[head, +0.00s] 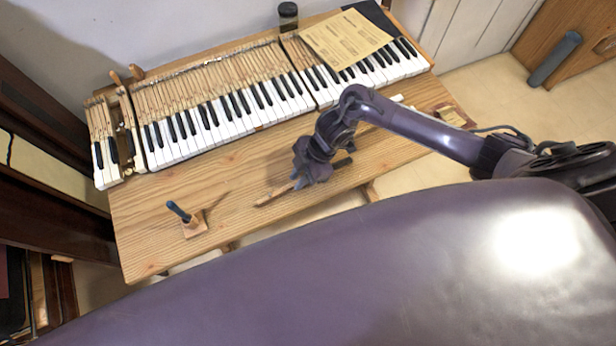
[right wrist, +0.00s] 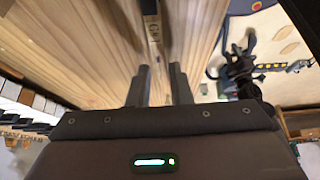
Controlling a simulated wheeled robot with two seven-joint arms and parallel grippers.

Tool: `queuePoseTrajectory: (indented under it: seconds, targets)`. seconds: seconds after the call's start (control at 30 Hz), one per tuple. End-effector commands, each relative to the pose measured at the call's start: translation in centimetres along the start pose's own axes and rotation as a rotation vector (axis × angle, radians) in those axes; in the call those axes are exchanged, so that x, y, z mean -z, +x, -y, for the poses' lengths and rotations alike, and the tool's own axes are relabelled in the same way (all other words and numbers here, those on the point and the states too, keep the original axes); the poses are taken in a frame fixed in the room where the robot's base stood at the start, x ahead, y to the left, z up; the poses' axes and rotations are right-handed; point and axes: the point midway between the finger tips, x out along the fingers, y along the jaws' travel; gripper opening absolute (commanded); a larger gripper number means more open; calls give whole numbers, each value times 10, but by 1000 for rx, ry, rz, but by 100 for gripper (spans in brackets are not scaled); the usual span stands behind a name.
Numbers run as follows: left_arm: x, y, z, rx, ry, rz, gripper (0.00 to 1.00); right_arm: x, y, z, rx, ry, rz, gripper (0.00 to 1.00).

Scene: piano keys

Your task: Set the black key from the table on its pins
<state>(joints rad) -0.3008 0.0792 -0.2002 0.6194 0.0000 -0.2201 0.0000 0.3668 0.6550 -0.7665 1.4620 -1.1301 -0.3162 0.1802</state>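The loose black key is a long wooden stick (head: 275,195) with a dark piece (head: 342,162) toward its right end. It lies on the wooden table (head: 150,235) in front of the keyboard. My right gripper (head: 308,178) is over the middle of the stick and hides part of it. In the right wrist view its two fingers (right wrist: 160,68) stand apart with nothing clamped between them. A narrow strip (right wrist: 151,22), likely the key, shows just beyond the fingertips, in line with the gap. The keyboard (head: 215,115) runs along the back of the table. My left gripper is not in view.
A paper sheet (head: 345,38) lies over the keyboard's right part, near a dark jar (head: 288,12). A small box (head: 452,115) is at the right. The table's left front is mostly clear.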

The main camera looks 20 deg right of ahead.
Motion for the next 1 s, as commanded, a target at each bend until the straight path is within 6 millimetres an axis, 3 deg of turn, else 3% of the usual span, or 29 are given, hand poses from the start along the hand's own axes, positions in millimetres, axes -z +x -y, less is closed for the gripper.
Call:
queuePoseTrajectory:
  seconds: [0.67,0.8,1.0]
  targets:
    - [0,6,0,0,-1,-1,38,-4,7,0,0,0,0,19]
    - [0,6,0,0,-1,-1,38,-4,7,0,0,0,0,2]
    - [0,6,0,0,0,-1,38,-4,7,0,-1,0,0,0]
